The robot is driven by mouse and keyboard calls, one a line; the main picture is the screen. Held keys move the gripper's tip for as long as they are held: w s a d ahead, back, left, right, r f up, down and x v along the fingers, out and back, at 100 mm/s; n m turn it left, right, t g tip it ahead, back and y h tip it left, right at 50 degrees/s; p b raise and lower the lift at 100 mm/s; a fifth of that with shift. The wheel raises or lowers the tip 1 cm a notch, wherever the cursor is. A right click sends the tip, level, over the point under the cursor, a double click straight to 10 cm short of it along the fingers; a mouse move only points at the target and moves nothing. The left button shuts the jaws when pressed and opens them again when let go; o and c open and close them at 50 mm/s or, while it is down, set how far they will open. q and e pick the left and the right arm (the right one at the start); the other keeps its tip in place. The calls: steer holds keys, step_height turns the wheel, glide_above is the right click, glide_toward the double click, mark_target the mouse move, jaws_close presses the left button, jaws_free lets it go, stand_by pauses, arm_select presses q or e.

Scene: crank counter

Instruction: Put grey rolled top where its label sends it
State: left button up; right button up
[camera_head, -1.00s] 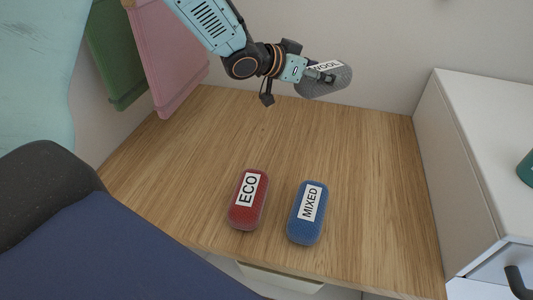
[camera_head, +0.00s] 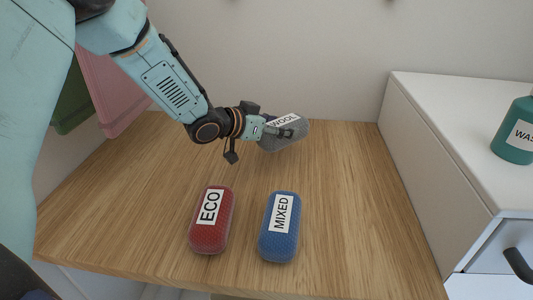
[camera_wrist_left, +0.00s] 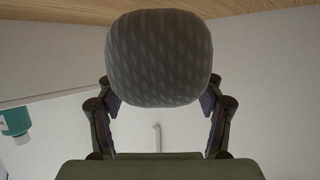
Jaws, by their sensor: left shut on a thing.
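The grey rolled top (camera_head: 285,138) carries a white label reading WOOL. My left gripper (camera_head: 288,132) is shut on it and holds it above the back part of the wooden counter. In the left wrist view the grey top (camera_wrist_left: 160,58) sits between the two fingers of the left gripper (camera_wrist_left: 160,100). A red rolled top (camera_head: 211,232) labelled ECO and a blue rolled top (camera_head: 280,243) labelled MIXED lie side by side on the counter (camera_head: 340,200), nearer the front. My right gripper is not in view.
A white cabinet (camera_head: 430,140) with a dark-handled drawer (camera_head: 500,258) stands at the right. A teal bottle (camera_head: 515,150), its label partly cut off, stands on top. Pink (camera_head: 105,80) and green (camera_head: 70,105) cloths hang at the back left. The counter's right part is clear.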

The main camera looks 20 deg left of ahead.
arm_select(q)
steer(key=shift+a+f, duration=0.15)
steer(key=shift+f, duration=0.7)
step_height(320, 180, down, 4)
steer(key=shift+r+b, duration=0.25)
steer(key=shift+b, duration=0.35)
steer(key=shift+w+f, duration=0.1)
steer(key=o, duration=1)
steer(key=shift+c, duration=0.2)
steer(key=o, duration=0.3)
steer(key=shift+f, duration=0.15)
